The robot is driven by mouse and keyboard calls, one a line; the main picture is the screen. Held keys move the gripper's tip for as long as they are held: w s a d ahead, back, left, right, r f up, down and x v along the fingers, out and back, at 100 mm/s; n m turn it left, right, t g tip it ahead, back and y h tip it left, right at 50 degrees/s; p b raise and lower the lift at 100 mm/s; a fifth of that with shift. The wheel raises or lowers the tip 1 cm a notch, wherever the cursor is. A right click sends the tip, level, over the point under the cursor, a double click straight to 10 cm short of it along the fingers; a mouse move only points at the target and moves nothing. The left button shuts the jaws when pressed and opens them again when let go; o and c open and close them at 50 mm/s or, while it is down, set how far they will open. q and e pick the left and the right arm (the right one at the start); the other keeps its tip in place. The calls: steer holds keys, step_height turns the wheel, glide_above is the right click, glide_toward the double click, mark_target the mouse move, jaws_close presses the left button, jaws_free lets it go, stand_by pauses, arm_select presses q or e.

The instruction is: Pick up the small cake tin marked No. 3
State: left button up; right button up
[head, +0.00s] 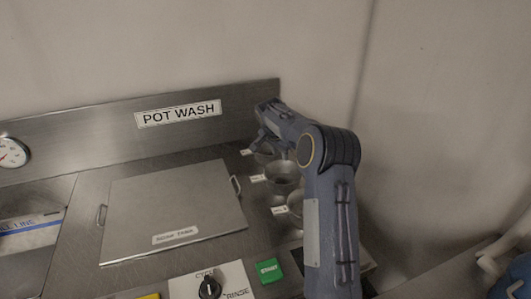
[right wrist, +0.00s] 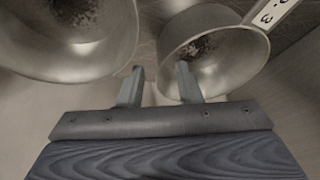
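Three small round metal tins stand in a row at the right end of the steel counter. In the right wrist view, a tag reading 3 lies beside the tin (right wrist: 222,62) at the upper right, with dark residue inside it. Another tin (right wrist: 70,45) fills the upper left of that view. My right gripper (right wrist: 159,85) is open and empty; the near left part of the No. 3 tin's rim shows between its fingers. I cannot tell if they touch. In the head view my right gripper (head: 262,138) is over the farthest tin (head: 266,156), partly hiding it. My left gripper is out of view.
The middle tin (head: 284,185) and the nearest tin (head: 296,207) stand close by, the latter partly behind my arm. A lidded soak tank (head: 170,205) lies left of them. The POT WASH backboard (head: 100,130) rises behind. A green button (head: 268,270) and knob (head: 209,287) are in front.

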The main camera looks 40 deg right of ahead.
steer(key=shift+x, duration=1.45)
steer(key=shift+r, duration=0.1)
jaws_close()
steer(key=shift+r, duration=0.15)
